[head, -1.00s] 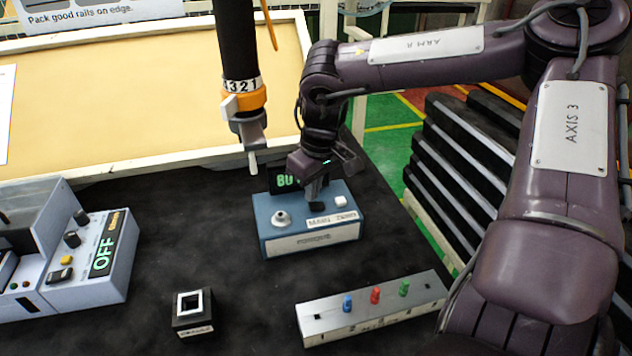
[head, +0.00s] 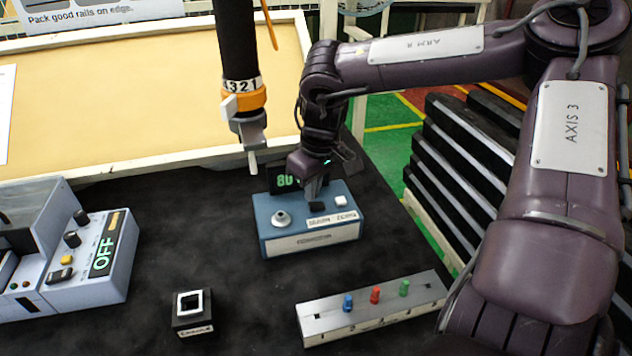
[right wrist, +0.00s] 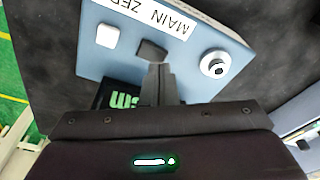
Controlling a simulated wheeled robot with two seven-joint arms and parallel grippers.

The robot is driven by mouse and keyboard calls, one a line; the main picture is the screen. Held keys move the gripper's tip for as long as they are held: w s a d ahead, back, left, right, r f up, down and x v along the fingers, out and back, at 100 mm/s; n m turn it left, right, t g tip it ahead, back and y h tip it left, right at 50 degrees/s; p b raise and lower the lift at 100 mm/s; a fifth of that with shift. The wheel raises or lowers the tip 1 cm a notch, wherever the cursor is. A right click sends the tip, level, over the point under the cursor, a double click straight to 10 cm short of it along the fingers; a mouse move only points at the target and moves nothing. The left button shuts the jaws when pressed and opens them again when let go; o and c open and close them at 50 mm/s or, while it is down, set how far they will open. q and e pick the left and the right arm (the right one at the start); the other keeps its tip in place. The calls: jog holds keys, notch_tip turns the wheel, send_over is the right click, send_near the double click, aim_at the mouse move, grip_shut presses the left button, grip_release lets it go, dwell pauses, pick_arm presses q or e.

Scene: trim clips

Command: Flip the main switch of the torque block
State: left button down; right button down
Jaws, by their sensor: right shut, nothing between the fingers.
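The torque block (head: 312,240) is a blue box on the black bench mat. My right gripper (head: 316,200) is shut and empty, pointing down at the switch. In the right wrist view its fingertips (right wrist: 155,66) are right at the switch; I cannot tell whether they touch. My left gripper is not in view.
A strip with blue, red and green pegs (head: 372,312) lies in front. A small black square holder (head: 192,312) is front left. A grey device reading OFF (head: 92,260) stands at left. A hanging tool (head: 249,130) is left of my right gripper. Mat is clear between them.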

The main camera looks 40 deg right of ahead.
aim_at(313, 205)
jog(key=shift+f+b, duration=0.85)
jog(key=shift+f, duration=0.1)
dwell(0.4)
jog(key=shift+s, duration=0.1)
jog(key=shift+r+p, duration=0.65)
jog(key=shift+r, duration=0.2)
jog(key=shift+r+p, duration=1.6)
jog(key=shift+r, duration=1.1)
jog(key=shift+f, duration=0.1)
